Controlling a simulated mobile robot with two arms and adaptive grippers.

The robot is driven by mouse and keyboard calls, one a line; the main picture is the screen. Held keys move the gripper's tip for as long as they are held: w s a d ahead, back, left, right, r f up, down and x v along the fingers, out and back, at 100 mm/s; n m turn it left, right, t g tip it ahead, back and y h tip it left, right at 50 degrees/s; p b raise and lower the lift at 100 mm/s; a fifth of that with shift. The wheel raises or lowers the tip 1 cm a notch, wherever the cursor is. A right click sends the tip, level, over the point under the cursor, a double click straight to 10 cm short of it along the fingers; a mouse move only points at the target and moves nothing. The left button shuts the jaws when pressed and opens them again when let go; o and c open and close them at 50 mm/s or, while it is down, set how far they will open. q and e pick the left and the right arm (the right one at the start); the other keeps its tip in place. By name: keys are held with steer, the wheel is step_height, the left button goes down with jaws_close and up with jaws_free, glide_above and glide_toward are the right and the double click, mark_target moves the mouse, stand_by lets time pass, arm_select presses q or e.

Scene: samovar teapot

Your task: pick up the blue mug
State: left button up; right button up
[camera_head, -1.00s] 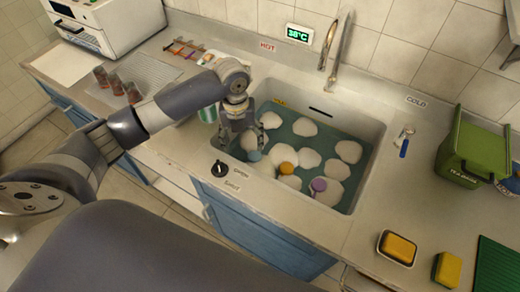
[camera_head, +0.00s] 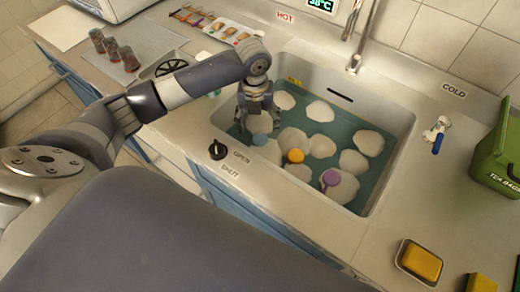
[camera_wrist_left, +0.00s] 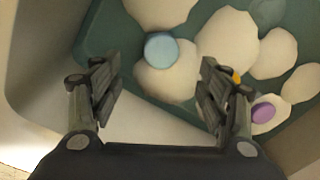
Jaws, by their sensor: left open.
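The blue mug (camera_head: 260,139) shows as a small light-blue round shape among white foam mounds in the sink. In the left wrist view the blue mug (camera_wrist_left: 160,50) is a pale blue disc beyond the fingertips, roughly centred between them. Foam hides the rest of it. My left gripper (camera_head: 257,118) points down over the sink's left part, just above and behind the blue mug in the picture. In the left wrist view its jaws (camera_wrist_left: 156,80) are spread open with nothing between them. My right gripper is not in view.
An orange mug (camera_head: 295,156) and a purple mug (camera_head: 330,178) stand in the foam to the right. The sink rim (camera_head: 385,190) surrounds them. A faucet (camera_head: 357,50) rises behind. A black knob (camera_head: 217,150) is on the front counter, and a sponge dish (camera_head: 420,262) sits at right.

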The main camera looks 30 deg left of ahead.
mark_target(259, 140)
arm_select(q)
steer(key=f+p, duration=0.1)
steer(key=f, duration=1)
steer(key=shift+d+f, duration=0.1)
steer(key=shift+d, duration=0.1)
steer(key=c, duration=1.2)
